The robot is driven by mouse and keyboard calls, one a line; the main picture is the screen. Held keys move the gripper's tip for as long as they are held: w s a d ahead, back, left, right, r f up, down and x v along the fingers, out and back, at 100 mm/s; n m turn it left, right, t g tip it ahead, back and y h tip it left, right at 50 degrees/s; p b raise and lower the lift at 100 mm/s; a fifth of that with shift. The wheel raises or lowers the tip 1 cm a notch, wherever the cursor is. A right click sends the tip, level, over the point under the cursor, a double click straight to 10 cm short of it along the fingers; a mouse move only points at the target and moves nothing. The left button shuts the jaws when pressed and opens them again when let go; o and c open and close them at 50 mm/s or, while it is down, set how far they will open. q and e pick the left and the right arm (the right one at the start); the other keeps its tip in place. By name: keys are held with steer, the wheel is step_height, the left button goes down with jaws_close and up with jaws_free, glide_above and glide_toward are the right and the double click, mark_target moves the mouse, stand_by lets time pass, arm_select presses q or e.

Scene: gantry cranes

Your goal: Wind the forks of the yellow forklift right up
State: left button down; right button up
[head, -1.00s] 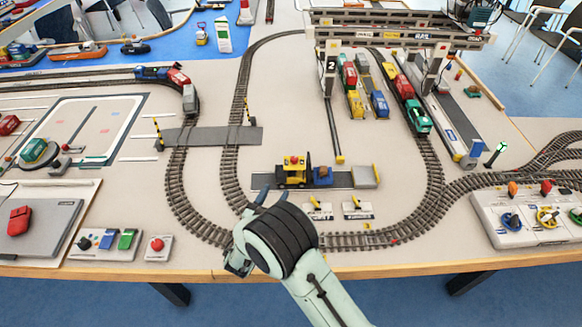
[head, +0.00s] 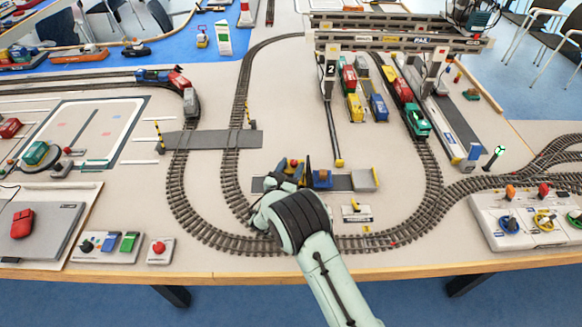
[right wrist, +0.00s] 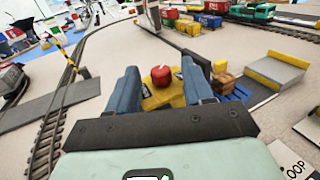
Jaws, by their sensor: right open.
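The yellow forklift (right wrist: 168,95) stands on a dark strip of the table, and a red knob (right wrist: 161,75) sits on its top. In the head view my right gripper (head: 289,174) covers most of the forklift, with the knob (head: 294,163) showing between its fingers. In the right wrist view the open fingers (right wrist: 163,78) stand on either side of the knob, apart from it. A blue pallet with a brown load (head: 322,178) is at the forklift's right. The forks themselves cannot be made out. My left gripper is not in view.
A grey platform with a yellow edge (head: 365,180) is right of the pallet. Curved rail track (head: 231,180) runs left of the forklift. A label card (head: 357,213) lies in front. The gantry crane (head: 330,75) and wagons stand behind.

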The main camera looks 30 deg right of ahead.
jaws_close()
